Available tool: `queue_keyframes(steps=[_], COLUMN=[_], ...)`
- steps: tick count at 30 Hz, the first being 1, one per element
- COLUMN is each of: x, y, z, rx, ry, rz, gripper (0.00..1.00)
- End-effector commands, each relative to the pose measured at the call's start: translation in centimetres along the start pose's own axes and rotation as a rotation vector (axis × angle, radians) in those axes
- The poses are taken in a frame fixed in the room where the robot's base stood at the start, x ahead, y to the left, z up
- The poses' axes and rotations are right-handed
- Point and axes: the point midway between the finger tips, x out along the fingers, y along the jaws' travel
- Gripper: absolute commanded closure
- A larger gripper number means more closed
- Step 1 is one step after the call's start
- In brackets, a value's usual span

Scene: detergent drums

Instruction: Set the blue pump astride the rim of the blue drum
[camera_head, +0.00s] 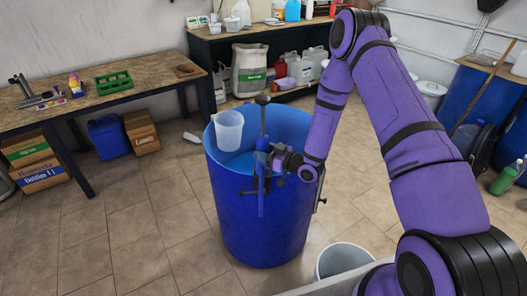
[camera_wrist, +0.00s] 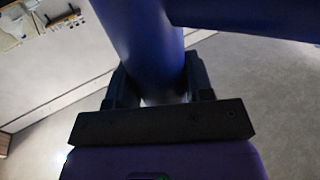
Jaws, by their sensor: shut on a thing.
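The blue drum (camera_head: 255,225) stands open-topped on the tiled floor, with light blue liquid inside. The blue pump (camera_head: 262,143) is upright at the drum's near rim, with a dark knob and rod at its top. A blue length of it shows in front of the drum's outer wall. I cannot tell whether the pump touches the rim. My gripper (camera_head: 272,159) is shut on the pump's body from the right. In the wrist view the pump's blue column (camera_wrist: 140,40) stands between my fingers (camera_wrist: 160,88), and a blue branch runs off to the right.
A pale translucent jug (camera_head: 229,131) is at the drum's left rim. A dark fitting (camera_head: 320,190) is on the drum's right side. A grey bucket (camera_head: 344,260) stands close at right. A workbench (camera_head: 100,95) is at left.

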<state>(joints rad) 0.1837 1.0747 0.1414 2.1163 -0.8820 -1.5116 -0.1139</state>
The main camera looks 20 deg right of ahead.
Motion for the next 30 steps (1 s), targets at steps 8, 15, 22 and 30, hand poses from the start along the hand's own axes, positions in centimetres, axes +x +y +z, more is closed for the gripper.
queue_keyframes(steps=[8, 15, 22, 30], x=[0.1, 0.0, -0.7, -5.0], y=[0.0, 0.0, 0.1, 0.1], z=[-0.1, -0.1, 0.1, 0.1], rx=[-0.001, 0.0, 0.001, 0.003], ry=[0.003, 0.001, -0.003, -0.003], rz=[0.0, 0.0, 0.002, 0.003], gripper=[0.43, 0.23, 0.23, 0.23])
